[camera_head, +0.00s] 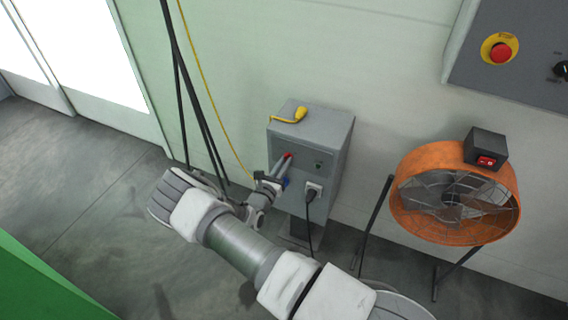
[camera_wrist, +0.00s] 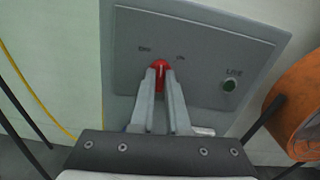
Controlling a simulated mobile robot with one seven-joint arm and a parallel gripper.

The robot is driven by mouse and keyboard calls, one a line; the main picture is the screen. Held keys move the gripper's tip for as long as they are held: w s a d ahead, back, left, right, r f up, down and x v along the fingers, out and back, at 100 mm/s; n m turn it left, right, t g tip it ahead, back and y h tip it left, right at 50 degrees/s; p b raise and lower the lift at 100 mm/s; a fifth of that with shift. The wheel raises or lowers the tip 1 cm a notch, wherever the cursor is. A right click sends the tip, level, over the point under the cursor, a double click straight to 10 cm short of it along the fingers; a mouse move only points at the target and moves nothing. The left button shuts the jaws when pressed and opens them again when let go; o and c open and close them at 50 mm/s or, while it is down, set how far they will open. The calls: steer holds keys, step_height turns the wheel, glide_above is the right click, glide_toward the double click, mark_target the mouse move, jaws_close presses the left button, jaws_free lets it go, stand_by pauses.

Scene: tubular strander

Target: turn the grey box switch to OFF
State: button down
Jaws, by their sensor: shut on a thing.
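The grey box (camera_head: 338,144) stands against the wall in the head view. Its front panel (camera_wrist: 205,62) fills the middle of the wrist view. The red rotary switch (camera_wrist: 160,66) sits on that panel between two small position labels, the right one seeming to read ON. My gripper (camera_wrist: 163,78) is shut on the red switch, one finger on each side. In the head view my gripper (camera_head: 283,164) reaches the box front from the left. The switch's lower part is hidden between the fingers. I cannot tell exactly which label it points to.
A green light (camera_wrist: 229,86) marked LIVE is right of the switch. A black plug (camera_head: 312,191) with a cable is below it. A yellow connector (camera_head: 300,114) lies on the box top. An orange fan (camera_head: 455,190) stands to the right.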

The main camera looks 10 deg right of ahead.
steer(key=shift+n, duration=3.8)
steer(key=c, duration=0.9)
jaws_free()
steer(key=shift+s, duration=0.1)
steer(key=p+v, duration=0.2)
steer(key=v, duration=1.5)
steer(key=shift+a, duration=0.15)
steer(key=shift+s+r, duration=0.1)
